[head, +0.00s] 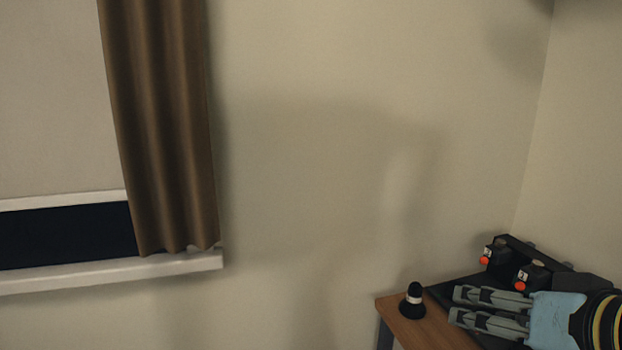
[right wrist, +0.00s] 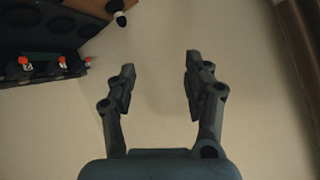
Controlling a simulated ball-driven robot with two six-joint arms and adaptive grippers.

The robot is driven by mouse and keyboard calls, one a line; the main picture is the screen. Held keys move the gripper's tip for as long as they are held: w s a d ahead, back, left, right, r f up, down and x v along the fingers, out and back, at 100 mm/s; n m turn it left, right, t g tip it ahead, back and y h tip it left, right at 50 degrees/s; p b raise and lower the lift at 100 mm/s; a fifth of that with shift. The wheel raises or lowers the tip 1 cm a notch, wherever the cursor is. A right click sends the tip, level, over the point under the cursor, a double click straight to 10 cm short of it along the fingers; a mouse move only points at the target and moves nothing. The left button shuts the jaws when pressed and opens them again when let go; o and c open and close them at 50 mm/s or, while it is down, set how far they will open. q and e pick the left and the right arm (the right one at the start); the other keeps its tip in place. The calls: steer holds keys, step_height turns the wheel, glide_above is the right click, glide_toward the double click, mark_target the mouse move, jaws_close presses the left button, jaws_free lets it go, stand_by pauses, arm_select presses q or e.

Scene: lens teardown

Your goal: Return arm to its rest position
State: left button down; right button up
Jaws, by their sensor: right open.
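My right gripper (head: 465,305) is at the lower right of the head view, over or in front of the wooden table. Its two fingers point left, apart, with nothing between them. In the right wrist view the fingers (right wrist: 158,85) also stand apart and empty, with a plain pale surface behind them. My left gripper is in neither view.
A wooden table (head: 412,328) stands at the lower right, bearing a small black object with a white band (head: 413,300) and a dark rack with orange-red knobs (head: 522,275). A brown curtain (head: 165,120) and white sill (head: 110,275) are at left. The wall between is bare.

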steer(key=s+d+f+n+g+h, duration=0.1)
steer(key=s+d+f+g, duration=0.15)
steer(key=s, duration=0.35)
steer(key=s+d+f+n+g+h, duration=0.1)
steer(key=s+f+g, duration=0.1)
steer(key=s+f, duration=0.25)
steer(key=s+d+f+n+g+h, duration=0.1)
steer(key=s+d+f+n+g, duration=0.15)
steer(key=s, duration=0.45)
steer(key=s+d+f+g+b, duration=0.1)
steer(key=f+b, duration=0.2)
steer(key=f, duration=0.9)
steer(key=s+d+f+m+b, duration=0.1)
steer(key=f+b, duration=0.2)
steer(key=f, duration=1)
steer(key=s+d+f+g+b, duration=0.1)
steer(key=s+f+b, duration=0.1)
steer(key=f, duration=1)
steer(key=s+f+g+b, duration=0.1)
steer(key=s+f+b, duration=0.5)
steer(key=s+f, duration=1.1)
step_height(320, 180, down, 3)
steer(key=shift+d+f, duration=0.15)
steer(key=shift+d, duration=0.2)
steer(key=shift+s, duration=0.1)
